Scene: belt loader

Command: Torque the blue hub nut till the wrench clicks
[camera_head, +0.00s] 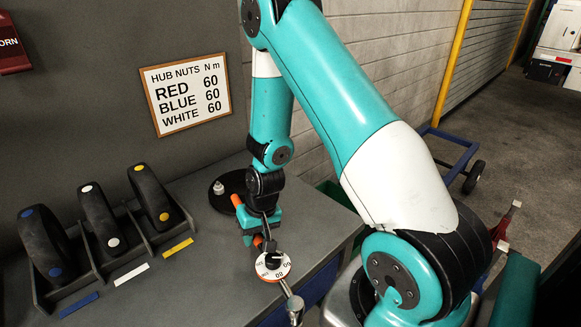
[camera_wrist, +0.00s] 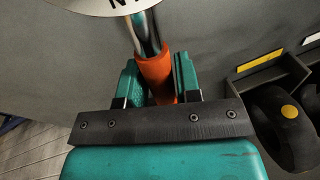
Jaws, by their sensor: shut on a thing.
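My gripper (camera_head: 262,222) is shut on the torque wrench, over the bench. In the wrist view the wrench's orange handle (camera_wrist: 154,72) stands between the two green fingers. The wrench has a white round dial (camera_head: 272,265) with black numbers and a metal end (camera_head: 295,308) reaching toward the bench's front edge. I cannot read the setting surely. A black round disc (camera_head: 222,204) with a small silver piece lies on the bench behind the gripper. I cannot make out a blue hub nut in either view.
A rack on the left holds three black wheels with blue (camera_head: 45,243), white (camera_head: 99,220) and yellow (camera_head: 150,196) marks. A wall sign (camera_head: 187,94) gives 60 N m for red, blue and white. A blue-framed cart (camera_head: 455,158) stands at the right.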

